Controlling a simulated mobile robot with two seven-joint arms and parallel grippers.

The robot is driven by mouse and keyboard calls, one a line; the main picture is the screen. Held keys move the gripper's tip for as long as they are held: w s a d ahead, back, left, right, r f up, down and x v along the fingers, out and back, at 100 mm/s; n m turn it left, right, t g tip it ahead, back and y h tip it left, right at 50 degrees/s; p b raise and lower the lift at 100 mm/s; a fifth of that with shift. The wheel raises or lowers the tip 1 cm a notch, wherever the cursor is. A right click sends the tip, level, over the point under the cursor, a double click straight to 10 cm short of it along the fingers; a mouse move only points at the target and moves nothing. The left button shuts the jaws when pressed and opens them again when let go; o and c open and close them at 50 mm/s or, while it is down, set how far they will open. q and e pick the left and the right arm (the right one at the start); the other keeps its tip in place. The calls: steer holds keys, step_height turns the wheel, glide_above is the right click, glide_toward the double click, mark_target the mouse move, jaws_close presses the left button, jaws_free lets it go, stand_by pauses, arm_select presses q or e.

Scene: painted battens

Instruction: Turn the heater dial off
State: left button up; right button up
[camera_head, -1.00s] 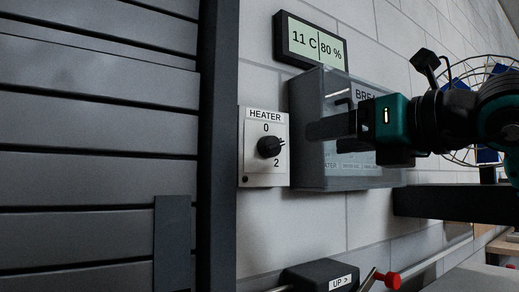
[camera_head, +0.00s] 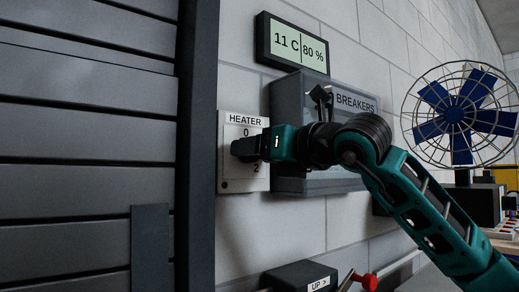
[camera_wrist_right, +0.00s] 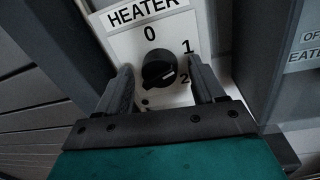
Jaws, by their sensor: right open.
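The heater dial (camera_wrist_right: 158,68) is a round black knob on a white plate (camera_wrist_right: 118,42) marked HEATER, 0, 1 and 2. In the head view the right gripper (camera_head: 245,148) is in front of the heater plate (camera_head: 232,185) and hides the dial. My left gripper is not in view.
The grey breaker box (camera_head: 300,185) is right beside the heater plate, behind my right arm. A display (camera_head: 292,43) reading 11 C and 80 % hangs above. A dark slatted shutter (camera_head: 85,120) is at left. A caged blue fan (camera_head: 460,112) stands at right.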

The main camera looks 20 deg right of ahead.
steer(key=c, duration=1)
steer(key=shift+r+n+h, duration=0.15)
steer(key=shift+n+h, duration=0.2)
steer(key=shift+n, duration=2.95)
steer(key=shift+r+n+h, duration=0.1)
steer(key=shift+n+h, duration=0.25)
steer(key=shift+n, duration=2.95)
